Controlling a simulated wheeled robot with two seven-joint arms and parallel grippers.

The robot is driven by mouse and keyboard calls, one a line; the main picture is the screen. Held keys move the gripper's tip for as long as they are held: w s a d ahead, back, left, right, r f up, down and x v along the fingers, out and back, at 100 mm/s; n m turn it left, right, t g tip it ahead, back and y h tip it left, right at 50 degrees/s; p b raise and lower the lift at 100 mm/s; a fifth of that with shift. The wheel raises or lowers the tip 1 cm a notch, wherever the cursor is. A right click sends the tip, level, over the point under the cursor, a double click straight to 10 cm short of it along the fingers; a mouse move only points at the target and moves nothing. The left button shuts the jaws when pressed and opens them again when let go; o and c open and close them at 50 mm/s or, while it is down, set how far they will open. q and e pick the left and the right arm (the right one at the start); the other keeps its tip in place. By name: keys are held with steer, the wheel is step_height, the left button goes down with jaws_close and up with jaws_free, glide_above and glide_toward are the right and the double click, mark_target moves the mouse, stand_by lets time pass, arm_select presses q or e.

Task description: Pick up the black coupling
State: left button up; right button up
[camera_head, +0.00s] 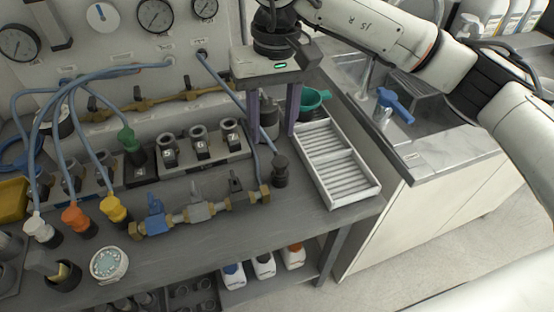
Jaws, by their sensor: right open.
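The black coupling (280,170) stands upright on the grey bench, at the end of a blue-grey hose, right of the brass pipe with valves. My right gripper (274,137) hangs above and slightly behind it in the picture, fingers pointing down. Its two fingers are spread apart with nothing gripped between them. The coupling is apart from the fingers. My left gripper is not in view.
A white slatted tray (372,190) lies to the right. A green cup (315,98) stands behind the gripper. The brass pipe with valves (200,212) and numbered sockets (200,143) lie left. White, orange and yellow hose couplings (75,218) stand further left.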

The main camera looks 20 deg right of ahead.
mark_target(280, 161)
steer(key=shift+h, duration=0.3)
steer(key=f, duration=0.2)
steer(key=d+f, duration=0.1)
steer(key=f, duration=0.1)
steer(key=shift+w+d, duration=0.1)
steer(key=shift+d, duration=0.1)
steer(key=f, duration=0.2)
steer(key=s+f+p, duration=0.1)
steer(key=f, duration=0.1)
steer(key=shift+f+p, duration=0.3)
steer(key=shift+w+f, duration=0.1)
steer(key=shift+f, duration=0.5)
steer(key=c, duration=1)
